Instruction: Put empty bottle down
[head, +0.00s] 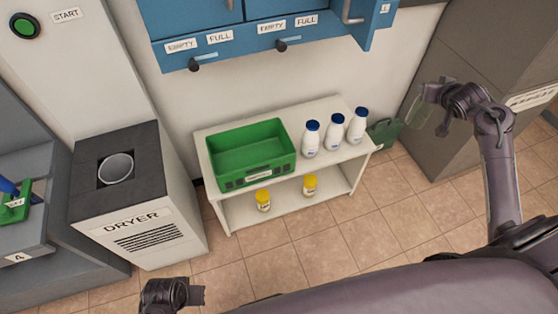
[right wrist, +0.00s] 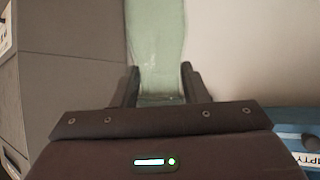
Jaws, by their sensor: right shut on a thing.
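The empty bottle (head: 417,112), a translucent pale green bottle, is in my right gripper (head: 434,101) at the right of the head view. It hangs in front of the wall, above the floor and to the right of the white shelf. In the right wrist view the bottle (right wrist: 156,45) sits between the two fingers of the right gripper (right wrist: 160,80), which is shut on it; its far end runs out of the top of the picture. My left gripper (head: 186,295) is low in the head view, away from the bottle; its finger gap cannot be made out.
A white shelf (head: 340,163) bears a green crate (head: 283,170) and three white bottles with blue caps (head: 334,131). Two yellow-capped jars (head: 310,186) stand on its lower level. A dark green container (head: 383,134) is beside the shelf. A dryer (head: 140,225) stands left, blue cabinets above. The front floor is clear.

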